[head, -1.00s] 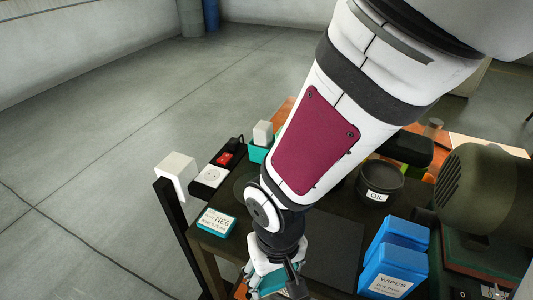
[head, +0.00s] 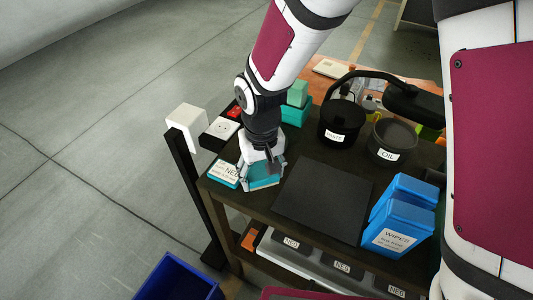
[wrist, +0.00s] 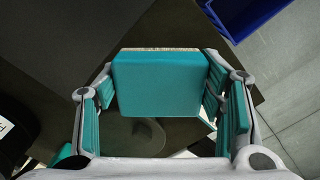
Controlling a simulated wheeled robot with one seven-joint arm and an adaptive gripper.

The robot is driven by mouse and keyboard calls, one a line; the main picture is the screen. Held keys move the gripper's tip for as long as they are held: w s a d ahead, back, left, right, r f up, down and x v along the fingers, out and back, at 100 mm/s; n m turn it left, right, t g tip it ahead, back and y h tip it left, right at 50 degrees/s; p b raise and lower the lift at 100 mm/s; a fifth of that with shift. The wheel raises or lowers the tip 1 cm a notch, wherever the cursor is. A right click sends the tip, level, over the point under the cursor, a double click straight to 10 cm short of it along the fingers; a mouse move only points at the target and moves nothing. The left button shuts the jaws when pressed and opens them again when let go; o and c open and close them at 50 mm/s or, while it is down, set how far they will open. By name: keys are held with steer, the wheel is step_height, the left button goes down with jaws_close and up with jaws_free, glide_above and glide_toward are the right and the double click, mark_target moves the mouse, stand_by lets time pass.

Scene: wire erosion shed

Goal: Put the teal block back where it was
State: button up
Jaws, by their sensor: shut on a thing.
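My gripper (head: 264,180) is shut on a teal block (head: 264,170), low over the front left part of the dark table (head: 318,158). In the wrist view the block (wrist: 160,84) sits between both fingers and shows a broad teal face with a thin pale edge. Whether its underside touches the table I cannot tell. A flat teal-and-white labelled box (head: 222,175) lies just left of my gripper. Where the block stood before is not shown by any mark I can make out.
A dark square mat (head: 322,195) lies right of my gripper, bare. A teal container (head: 295,115) stands behind. A blue bin (head: 180,280) is on the floor.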

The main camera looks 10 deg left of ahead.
mark_target(263, 181)
steer(key=shift+f, duration=1.45)
steer(key=o, duration=1.1)
steer(key=shift+f, duration=0.15)
steer(key=shift+o, duration=0.2)
step_height(263, 181, up, 12)
steer(key=shift+r+b, duration=0.25)
steer(key=shift+b, duration=0.2)
steer(key=s+d+r+m+t, duration=0.1)
steer(key=s+d+r+t, duration=0.1)
steer(key=d+r, duration=0.3)
steer(key=s+d+r+m+t, duration=0.1)
steer(key=s+d+r, duration=0.4)
steer(key=d, duration=0.7)
steer(key=s+d+r+m+t, duration=0.2)
steer(key=s+d+r+m, duration=0.1)
steer(key=d+r, duration=0.3)
steer(key=shift+s+d+r+t, duration=0.2)
steer(key=shift+s+d+t, duration=0.1)
steer(key=shift+d, duration=0.95)
